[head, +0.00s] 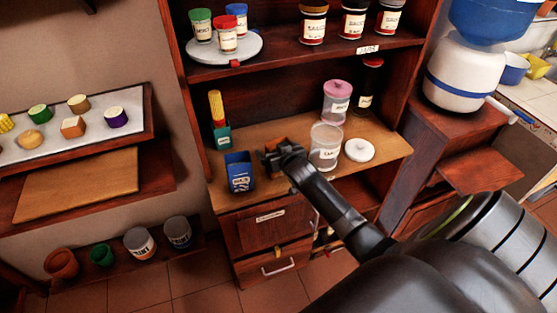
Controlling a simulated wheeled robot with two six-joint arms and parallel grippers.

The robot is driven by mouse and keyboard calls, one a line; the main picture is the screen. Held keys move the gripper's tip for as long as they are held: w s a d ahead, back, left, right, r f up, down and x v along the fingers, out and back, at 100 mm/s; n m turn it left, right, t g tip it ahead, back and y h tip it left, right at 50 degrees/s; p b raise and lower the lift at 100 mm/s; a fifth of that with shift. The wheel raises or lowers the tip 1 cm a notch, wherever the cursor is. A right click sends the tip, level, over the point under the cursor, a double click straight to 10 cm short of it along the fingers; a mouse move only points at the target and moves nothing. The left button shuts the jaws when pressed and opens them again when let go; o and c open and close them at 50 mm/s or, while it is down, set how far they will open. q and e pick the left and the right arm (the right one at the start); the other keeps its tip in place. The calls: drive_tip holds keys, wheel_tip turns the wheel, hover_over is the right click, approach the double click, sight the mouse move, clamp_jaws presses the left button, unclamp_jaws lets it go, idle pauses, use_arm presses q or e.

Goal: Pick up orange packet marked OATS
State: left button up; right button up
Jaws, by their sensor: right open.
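A small orange-brown thing (275,143), likely the orange packet, shows just behind my right gripper on the wooden cabinet counter. Most of it is hidden by the gripper, and I cannot read any marking on it. My right gripper (268,158) is open, with its fingers close in front of this thing. I cannot tell whether they touch it or lie around it. My left gripper is out of view.
A blue packet (240,172) stands just left of the gripper. A clear jar (325,146), a white lid (359,150) and a pink-lidded jar (336,102) are to the right. A green box with a yellow top (218,120) stands behind. The shelf above holds several jars.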

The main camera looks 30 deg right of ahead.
drive_tip(key=c, duration=1.2)
drive_tip(key=shift+r, duration=0.15)
